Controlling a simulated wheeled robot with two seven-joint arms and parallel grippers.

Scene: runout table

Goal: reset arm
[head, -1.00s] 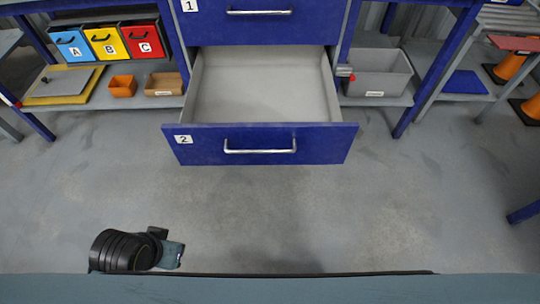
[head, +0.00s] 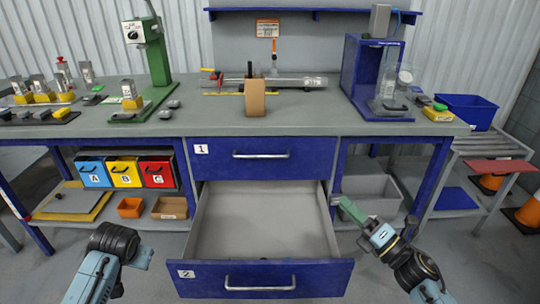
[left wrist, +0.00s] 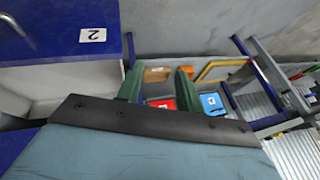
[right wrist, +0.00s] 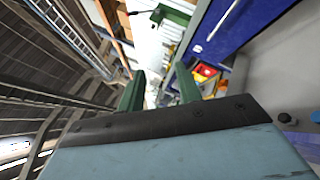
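My right gripper (head: 350,211) shows in the head view with green fingers, in front of the open drawer's right side and the grey bin. In the right wrist view its two fingers (right wrist: 160,75) stand apart with nothing between them. My left arm (head: 108,258) comes in at the lower left of the head view, left of the open drawer; its fingers are not clear there. In the left wrist view the left gripper's two green fingers (left wrist: 158,78) stand apart and empty, with floor and shelf bins beyond.
Drawer 2 (head: 262,278) is pulled out between my arms, below shut drawer 1 (head: 262,155). The workbench top (head: 300,122) carries a green press (head: 152,55), a blue stand and small parts. A grey bin (head: 372,190) sits on the right lower shelf.

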